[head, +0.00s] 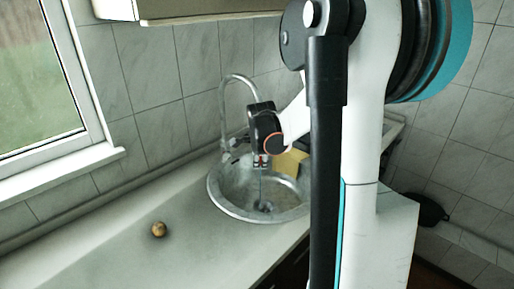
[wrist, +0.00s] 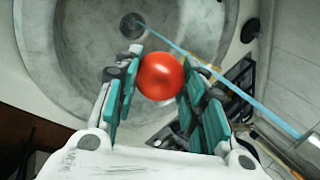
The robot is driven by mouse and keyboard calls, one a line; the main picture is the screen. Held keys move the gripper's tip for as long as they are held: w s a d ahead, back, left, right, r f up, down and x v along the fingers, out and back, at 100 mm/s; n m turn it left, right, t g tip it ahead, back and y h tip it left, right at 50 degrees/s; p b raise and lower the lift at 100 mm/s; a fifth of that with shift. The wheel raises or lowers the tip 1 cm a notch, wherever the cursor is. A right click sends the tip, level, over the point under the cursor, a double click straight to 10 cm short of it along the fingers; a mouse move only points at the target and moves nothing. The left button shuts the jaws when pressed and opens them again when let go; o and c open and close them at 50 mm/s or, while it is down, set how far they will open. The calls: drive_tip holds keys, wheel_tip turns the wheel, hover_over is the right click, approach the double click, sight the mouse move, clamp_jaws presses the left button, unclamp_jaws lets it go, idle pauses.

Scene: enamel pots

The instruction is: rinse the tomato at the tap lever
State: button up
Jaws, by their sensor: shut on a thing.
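A red tomato (wrist: 160,76) is held between the green-padded fingers of my gripper (wrist: 158,88), above the sink bowl. In the head view my gripper (head: 261,160) points down over the round metal sink (head: 220,198), in front of the curved tap (head: 223,105); the tomato is hardly visible there. A thin pale-blue stream (wrist: 225,77) runs past the tomato to the drain (wrist: 133,25) in the wrist view. I cannot tell whether it touches the tomato. The tap lever seems to be at the tap's base, too small to make out clearly.
A brown round item (head: 159,230) lies on the pale counter (head: 110,250) left of the sink. A yellowish block (head: 291,162) is behind the sink, partly hidden by my arm. A dark pan (head: 431,211) is at the far right. The left counter is mostly clear.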

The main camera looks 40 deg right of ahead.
idle(0.5)
drive_tip(key=s+a+r+p, duration=0.3)
drive_tip(key=r, duration=0.1)
drive_tip(key=shift+s+a, duration=0.15)
drive_tip(key=shift+s, duration=0.25)
idle(0.8)
